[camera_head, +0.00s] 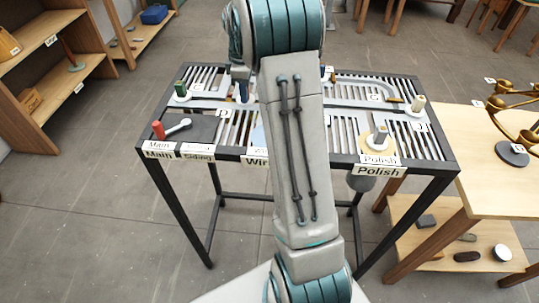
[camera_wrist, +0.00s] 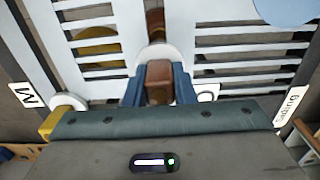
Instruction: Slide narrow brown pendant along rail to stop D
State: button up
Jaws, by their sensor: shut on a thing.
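The narrow brown pendant (camera_wrist: 159,75) shows in the wrist view as a small brown block between two blue fingers. My gripper (camera_wrist: 160,88) is shut on it, just in front of a pale round piece on the rail. Another brown part shows beyond that piece. In the head view my arm hides the pendant and most of the gripper; a dark blue finger (camera_head: 242,92) shows at the arm's left edge. A small tag that looks like D (camera_head: 222,113) lies on the left part of the slatted table, close to the finger.
A wooden table (camera_head: 470,170) with a brass lamp (camera_head: 515,105) stands at right.

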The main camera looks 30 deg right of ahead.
jog(key=w+a, duration=0.1)
jog(key=w+a+p, duration=0.1)
jog(key=a, duration=0.1)
jog(key=w+a, duration=0.1)
jog(key=shift+a, duration=0.35)
jog(key=o, duration=1)
jog(key=shift+f, duration=0.1)
